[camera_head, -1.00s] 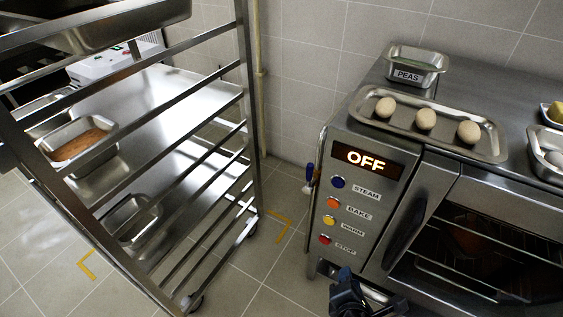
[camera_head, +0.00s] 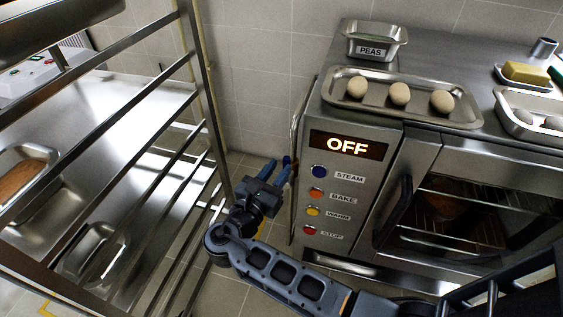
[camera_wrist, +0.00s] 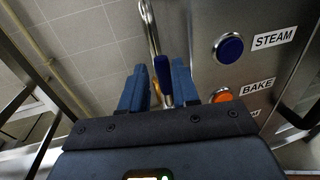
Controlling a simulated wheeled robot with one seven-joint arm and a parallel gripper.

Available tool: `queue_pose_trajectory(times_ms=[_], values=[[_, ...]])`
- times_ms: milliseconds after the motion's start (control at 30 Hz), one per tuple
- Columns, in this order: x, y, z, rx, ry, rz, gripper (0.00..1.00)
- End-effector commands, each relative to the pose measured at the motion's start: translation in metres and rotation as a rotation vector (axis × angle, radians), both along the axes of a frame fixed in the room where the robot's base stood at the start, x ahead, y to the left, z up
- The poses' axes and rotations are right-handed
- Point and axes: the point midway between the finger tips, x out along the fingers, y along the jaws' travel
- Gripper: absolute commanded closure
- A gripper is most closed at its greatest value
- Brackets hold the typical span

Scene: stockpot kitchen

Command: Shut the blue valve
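The blue valve's lever (camera_wrist: 163,76) shows in the wrist view as a dark blue handle, roughly upright in the picture, beside the oven's control panel. A bent metal pipe (camera_wrist: 150,28) runs above it. My gripper (camera_wrist: 157,78) is open, with one blue finger on each side of the lever; the lever looks closer to the right finger. I cannot tell whether they touch. In the head view my gripper (camera_head: 277,168) is at the left side of the oven, and the valve is mostly hidden there behind the fingers.
The oven (camera_head: 348,218) has a panel with an OFF display (camera_head: 347,146) and several coloured buttons just right of my gripper. A metal rack (camera_head: 190,75) with pans stands close on the left. A tray (camera_head: 425,117) of dough balls and a PEAS tin (camera_head: 374,42) sit on top.

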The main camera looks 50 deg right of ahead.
Motion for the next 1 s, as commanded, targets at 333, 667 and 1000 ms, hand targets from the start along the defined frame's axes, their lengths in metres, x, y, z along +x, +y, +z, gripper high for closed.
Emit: queue_pose_trajectory(times_ms=[333, 667, 1000], values=[[0.004, -0.032, 0.0, 0.001, 0.0, 0.0, 0.7], [0.005, -0.033, 0.0, 0.001, -0.001, 0.001, 0.78], [0.005, -0.032, 0.0, 0.001, -0.001, 0.001, 1.0]])
